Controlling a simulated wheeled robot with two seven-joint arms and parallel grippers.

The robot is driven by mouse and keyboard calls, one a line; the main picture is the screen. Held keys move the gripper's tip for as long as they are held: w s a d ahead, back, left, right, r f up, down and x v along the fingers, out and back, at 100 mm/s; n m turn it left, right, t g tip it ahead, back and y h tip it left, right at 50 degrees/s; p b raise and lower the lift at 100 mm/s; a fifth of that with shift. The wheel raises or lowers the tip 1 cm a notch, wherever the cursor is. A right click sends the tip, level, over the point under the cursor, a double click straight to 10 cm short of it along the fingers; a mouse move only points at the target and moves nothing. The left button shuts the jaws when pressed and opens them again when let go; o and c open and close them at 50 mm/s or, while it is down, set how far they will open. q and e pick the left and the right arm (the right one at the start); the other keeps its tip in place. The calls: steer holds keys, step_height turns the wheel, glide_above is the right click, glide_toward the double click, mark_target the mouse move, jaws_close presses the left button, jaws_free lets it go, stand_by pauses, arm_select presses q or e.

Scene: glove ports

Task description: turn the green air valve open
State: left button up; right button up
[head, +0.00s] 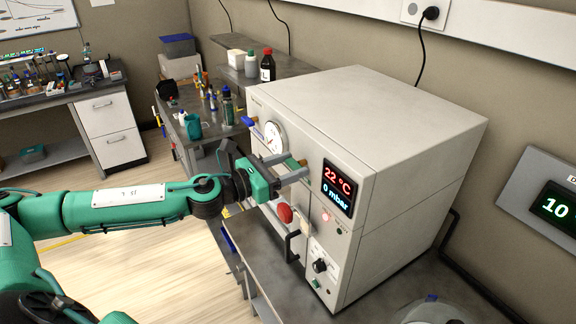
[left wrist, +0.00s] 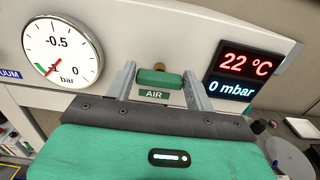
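The green air valve handle (left wrist: 158,78) lies level across its brass stem on the cabinet's front, just above the AIR label (left wrist: 153,94) in the left wrist view. My left gripper (left wrist: 158,88) is open, with one finger on each side of the handle and a gap visible at both ends. In the head view the left gripper (head: 286,169) reaches the front panel between the gauge and the display, and its fingers largely hide the valve. My right gripper is not in view.
The cabinet (head: 365,115) stands on a dark bench. A round gauge (head: 273,137) and a blue handle (head: 248,121) are left of the valve, the display (head: 338,188) right. A red knob (head: 285,213) and door handle (head: 293,245) are below.

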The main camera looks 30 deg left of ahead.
arm_select(q)
steer(key=c, duration=0.5)
steer(key=shift+o, duration=0.2)
steer(key=shift+n, duration=0.3)
steer(key=n, duration=0.2)
steer(key=shift+n+b, duration=0.35)
steer(key=shift+n, duration=0.05)
steer(key=n, duration=0.4)
steer(key=shift+a+f+n, duration=0.1)
steer(key=shift+a+n, duration=0.05)
steer(key=shift+n, duration=0.15)
steer(key=n, duration=0.5)
steer(key=shift+w+b, duration=0.1)
steer(key=shift+b, duration=0.25)
steer(key=shift+f+n, duration=0.15)
steer(key=shift+n, duration=2.25)
